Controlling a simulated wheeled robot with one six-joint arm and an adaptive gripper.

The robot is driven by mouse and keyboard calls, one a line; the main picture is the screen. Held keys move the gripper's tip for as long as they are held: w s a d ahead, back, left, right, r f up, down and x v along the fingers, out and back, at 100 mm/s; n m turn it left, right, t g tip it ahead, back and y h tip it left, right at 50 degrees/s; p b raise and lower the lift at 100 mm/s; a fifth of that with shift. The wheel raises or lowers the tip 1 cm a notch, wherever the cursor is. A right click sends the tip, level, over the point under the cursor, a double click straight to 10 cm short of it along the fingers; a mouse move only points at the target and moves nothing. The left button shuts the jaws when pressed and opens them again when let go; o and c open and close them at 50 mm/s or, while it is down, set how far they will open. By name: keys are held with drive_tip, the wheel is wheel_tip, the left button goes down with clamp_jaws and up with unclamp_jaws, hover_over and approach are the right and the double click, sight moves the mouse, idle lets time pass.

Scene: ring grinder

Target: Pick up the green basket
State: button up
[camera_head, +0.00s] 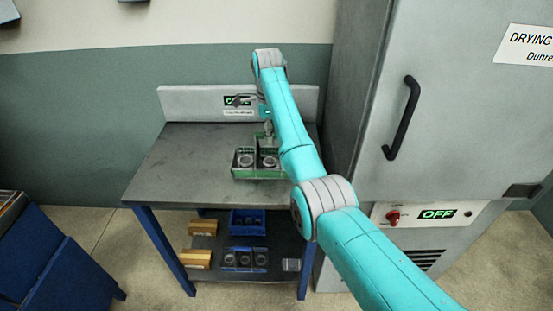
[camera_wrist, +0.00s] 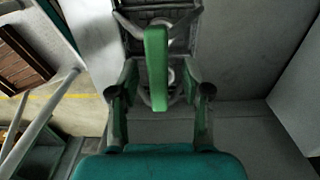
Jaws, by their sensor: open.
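The green basket (camera_head: 243,173) stands on the grey workbench top, partly hidden behind my arm in the head view. It has compartments with round grey ring parts in them. My gripper (camera_head: 268,131) is just above the basket. In the wrist view my gripper (camera_wrist: 160,72) is open, with one finger on each side of the basket's green handle (camera_wrist: 157,55). Gaps show between the handle and both fingers, and I cannot tell the exact depth between them.
The workbench (camera_head: 185,160) has free room left of the basket and a raised back panel (camera_head: 190,103). Its lower shelf holds a blue bin (camera_head: 247,222), yellow boxes (camera_head: 197,258) and a dark tray (camera_head: 245,260). A tall grey drying cabinet (camera_head: 365,110) stands close on the right.

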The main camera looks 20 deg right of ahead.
drive_tip(key=shift+a+f, duration=0.1)
drive_tip(key=shift+f, duration=0.4)
clamp_jaws()
